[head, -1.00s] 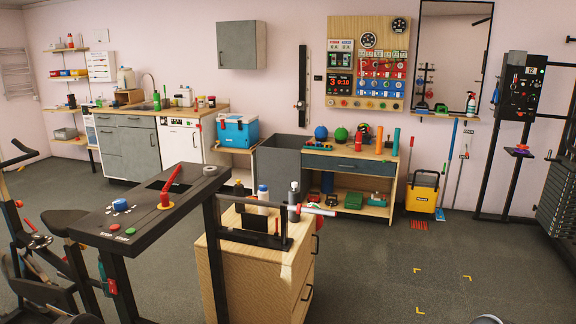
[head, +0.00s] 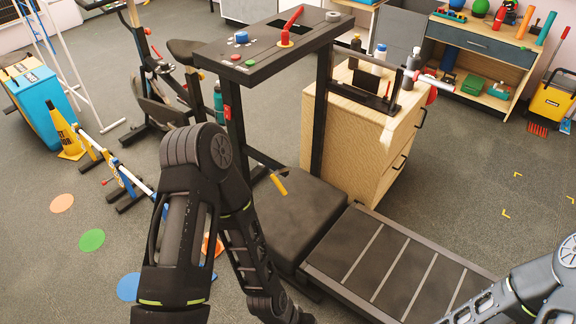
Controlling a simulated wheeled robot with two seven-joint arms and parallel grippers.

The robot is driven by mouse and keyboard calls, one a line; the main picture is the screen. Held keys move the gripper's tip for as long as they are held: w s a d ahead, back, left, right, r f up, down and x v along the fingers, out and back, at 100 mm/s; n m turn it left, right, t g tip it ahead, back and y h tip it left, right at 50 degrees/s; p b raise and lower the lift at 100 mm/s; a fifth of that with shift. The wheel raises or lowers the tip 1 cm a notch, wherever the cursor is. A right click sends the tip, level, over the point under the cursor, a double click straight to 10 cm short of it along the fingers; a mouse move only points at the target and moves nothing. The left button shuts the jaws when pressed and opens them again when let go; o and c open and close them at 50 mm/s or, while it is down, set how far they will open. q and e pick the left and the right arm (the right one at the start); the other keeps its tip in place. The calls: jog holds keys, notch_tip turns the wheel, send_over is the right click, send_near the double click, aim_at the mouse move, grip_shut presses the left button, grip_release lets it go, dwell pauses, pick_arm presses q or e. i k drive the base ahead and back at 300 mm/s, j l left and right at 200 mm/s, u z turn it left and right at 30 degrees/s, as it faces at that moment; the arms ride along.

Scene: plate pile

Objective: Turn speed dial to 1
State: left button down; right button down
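A dark console panel (head: 275,48) stands on black posts in the upper middle of the head view. On its left end is a blue dial (head: 241,37) with a pale base, which may be the speed dial; its markings are too small to read. A red lever (head: 291,24) rises from the middle of the panel. A red button (head: 235,57) and a green button (head: 250,63) sit on its front left edge. My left arm reaches in below and left of the console, apart from it. Neither gripper shows in the frame.
A treadmill-like deck (head: 385,265) and a black padded block (head: 300,215) lie below the console. A wooden cabinet (head: 350,140) stands behind right. An exercise bike (head: 165,85) is at left, near low hurdles (head: 120,175) and a yellow cone (head: 68,140).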

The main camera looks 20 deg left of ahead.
aim_at(240, 37)
jog(key=j+z, duration=0.2)
jog(key=j, duration=0.4)
jog(key=j+z, duration=0.2)
jog(key=j, duration=0.35)
jog(key=j+z, duration=0.2)
jog(key=j, duration=0.4)
jog(key=k+j+z, duration=0.2)
jog(key=j, duration=0.35)
jog(key=i, duration=0.05)
